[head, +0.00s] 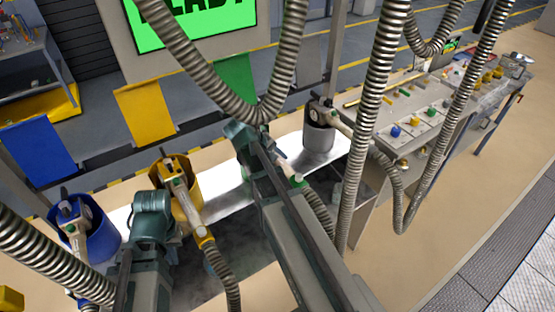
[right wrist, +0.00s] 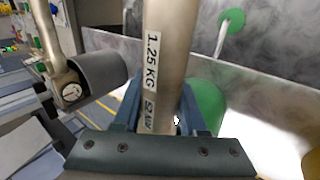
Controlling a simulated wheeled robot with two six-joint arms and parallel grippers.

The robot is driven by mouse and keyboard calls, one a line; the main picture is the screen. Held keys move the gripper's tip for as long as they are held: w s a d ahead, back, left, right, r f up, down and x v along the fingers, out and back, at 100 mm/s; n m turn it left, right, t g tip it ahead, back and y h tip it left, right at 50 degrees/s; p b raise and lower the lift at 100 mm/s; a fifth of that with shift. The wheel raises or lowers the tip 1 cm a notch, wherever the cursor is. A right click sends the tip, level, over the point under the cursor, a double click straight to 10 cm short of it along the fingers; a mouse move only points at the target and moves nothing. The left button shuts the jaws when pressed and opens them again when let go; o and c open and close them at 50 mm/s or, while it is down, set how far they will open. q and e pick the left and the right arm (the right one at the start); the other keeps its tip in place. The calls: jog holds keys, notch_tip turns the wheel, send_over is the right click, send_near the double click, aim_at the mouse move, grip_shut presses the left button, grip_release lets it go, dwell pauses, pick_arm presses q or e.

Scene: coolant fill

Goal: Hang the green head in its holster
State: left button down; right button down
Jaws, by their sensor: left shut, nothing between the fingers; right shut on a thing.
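The green head (head: 296,180) has a green collar, and its hose runs down to the right in the head view. My right gripper (head: 248,138) is shut on its pale metal body (right wrist: 168,60), which carries a "1.25 KG" label in the right wrist view. The green holster (right wrist: 207,106) shows in part behind the right finger there; in the head view my right gripper and arm mostly hide it, below the green panel (head: 235,78). I cannot tell whether head and holster touch. My left gripper (head: 153,206) is shut and empty, beside the yellow holster.
The yellow holster (head: 188,208), blue holster (head: 104,238) and grey holster (head: 318,136) each hold a head. The grey holster also shows close on the left in the right wrist view (right wrist: 104,72). Ribbed hoses hang across the front. A bench (head: 425,130) stands at right.

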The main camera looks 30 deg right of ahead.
jog(key=shift+f+b, duration=0.8)
jog(key=shift+f, duration=0.1)
jog(key=shift+c, duration=1.9)
grip_release()
jog(key=shift+r, duration=0.1)
jog(key=p+v, duration=1.1)
jog(key=v, duration=0.2)
jog(key=shift+a+r+p, duration=0.15)
jog(key=shift+r+p, duration=0.15)
jog(key=shift+p, duration=0.05)
